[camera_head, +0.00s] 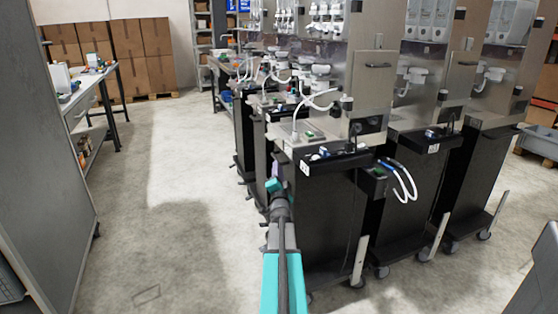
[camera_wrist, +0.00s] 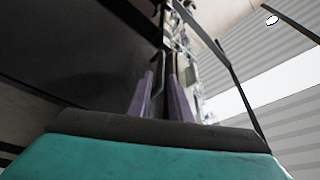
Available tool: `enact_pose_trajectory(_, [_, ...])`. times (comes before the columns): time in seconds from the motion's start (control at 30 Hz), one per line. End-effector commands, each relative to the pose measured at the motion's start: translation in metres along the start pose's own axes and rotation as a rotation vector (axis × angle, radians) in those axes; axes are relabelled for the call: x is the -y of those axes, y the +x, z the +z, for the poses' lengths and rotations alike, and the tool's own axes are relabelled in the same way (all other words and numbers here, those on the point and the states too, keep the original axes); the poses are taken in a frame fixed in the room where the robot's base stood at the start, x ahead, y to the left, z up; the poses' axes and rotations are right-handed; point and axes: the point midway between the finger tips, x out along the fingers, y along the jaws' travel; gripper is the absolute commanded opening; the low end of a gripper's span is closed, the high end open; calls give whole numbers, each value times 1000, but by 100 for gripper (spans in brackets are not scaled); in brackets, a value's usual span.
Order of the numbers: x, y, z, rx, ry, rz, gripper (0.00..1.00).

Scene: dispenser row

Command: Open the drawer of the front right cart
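The nearest cart (camera_head: 325,215), a black cabinet with a steel upper panel and a numbered label, stands at the front of the dispenser row in the head view. My gripper (camera_head: 274,186) is at its left, aisle-side face; my arm hides part of that side. The drawer front cannot be made out in the head view. In the wrist view a large dark panel fills the upper left. My gripper's two purple fingers (camera_wrist: 160,80) stand apart, with a thin dark handle-like bar (camera_wrist: 158,62) showing between or just beyond their tips. Contact cannot be told.
More dispenser carts (camera_head: 410,185) stand close to the right and behind. A grey cabinet (camera_head: 45,150) and a workbench (camera_head: 85,90) line the left. The aisle floor (camera_head: 170,200) between is clear. Cardboard boxes (camera_head: 125,45) are stacked at the back.

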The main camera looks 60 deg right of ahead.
Motion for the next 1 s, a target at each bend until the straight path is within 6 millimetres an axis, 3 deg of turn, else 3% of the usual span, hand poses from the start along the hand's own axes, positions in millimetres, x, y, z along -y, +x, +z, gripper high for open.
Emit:
enact_pose_trajectory(0.6, [0, 55, 0, 0, 0, 0, 18])
enact_pose_trajectory(1.0, [0, 64, 0, 0, 0, 0, 18])
